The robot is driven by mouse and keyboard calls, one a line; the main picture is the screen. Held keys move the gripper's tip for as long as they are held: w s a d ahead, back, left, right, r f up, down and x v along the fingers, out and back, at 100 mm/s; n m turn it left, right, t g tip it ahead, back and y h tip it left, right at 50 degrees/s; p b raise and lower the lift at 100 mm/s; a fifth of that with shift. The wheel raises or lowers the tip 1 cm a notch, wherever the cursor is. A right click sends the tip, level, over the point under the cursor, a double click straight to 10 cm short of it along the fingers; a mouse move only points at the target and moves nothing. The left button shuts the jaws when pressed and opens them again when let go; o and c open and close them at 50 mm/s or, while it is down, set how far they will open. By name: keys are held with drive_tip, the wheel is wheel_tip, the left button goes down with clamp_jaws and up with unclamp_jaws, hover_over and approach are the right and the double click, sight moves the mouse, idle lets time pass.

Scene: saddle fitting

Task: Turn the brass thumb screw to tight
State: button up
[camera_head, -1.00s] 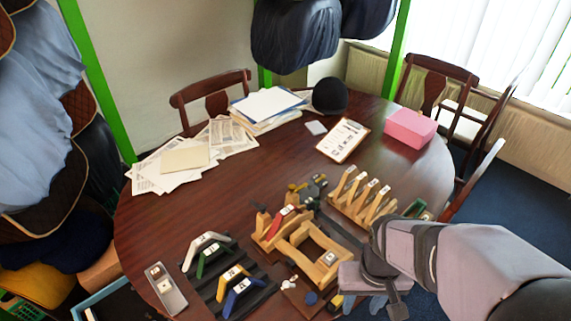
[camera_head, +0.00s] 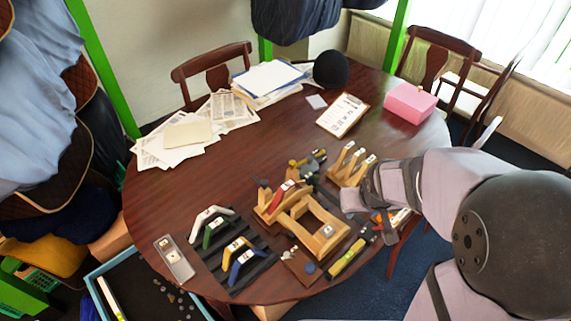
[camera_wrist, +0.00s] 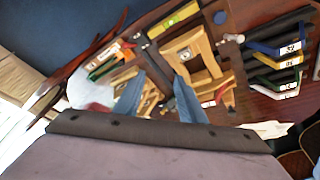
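The fixture also shows in the wrist view (camera_wrist: 190,50). I cannot make out the brass thumb screw for certain; a small brass-coloured part (camera_head: 294,162) shows just behind the fixture. My gripper shows in the wrist view (camera_wrist: 158,76) with its two blue fingers apart and nothing visibly held between them. It hangs above the fixture and rack area.
A wooden rack (camera_head: 345,172) stands behind the fixture, partly hidden by my arm. A black ribbed stand (camera_head: 262,272) holds several coloured bow-shaped pieces at left. A yellow level (camera_head: 346,259) lies in front. A grey tray (camera_head: 177,262) lies at far left. The table's middle is clear.

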sight(294, 165)
drive_tip(key=w+a+f+n+t+y+b, duration=0.1)
drive_tip(key=w+a+f+t+b, duration=0.2)
drive_tip(key=w+b, duration=0.45)
drive_tip(key=w+a+f+n+t+y+b, duration=0.15)
drive_tip(key=w+f+t+b, duration=0.3)
drive_tip(key=w, duration=0.65)
drive_tip(key=w+a+f+n+y+b, duration=0.1)
drive_tip(key=a+y+b, duration=0.2)
drive_tip(key=b, duration=0.1)
drive_tip(key=w+a+f+n+t+y+b, duration=0.1)
drive_tip(key=w+a+f+n+y+b, duration=0.1)
drive_tip(key=a+y+b, duration=0.1)
drive_tip(key=w+a+f+n+t+y+b, duration=0.1)
drive_tip(key=w+a+f+y+b, duration=0.1)
drive_tip(key=a+y+b, duration=0.2)
drive_tip(key=shift+w+a+n+b, duration=0.25)
drive_tip(key=shift+a+n+b, duration=0.1)
drive_tip(key=shift+a+b, duration=0.1)
drive_tip(key=shift+w+r, duration=0.1)
drive_tip(key=p+x, duration=0.1)
drive_tip(key=x, duration=0.6)
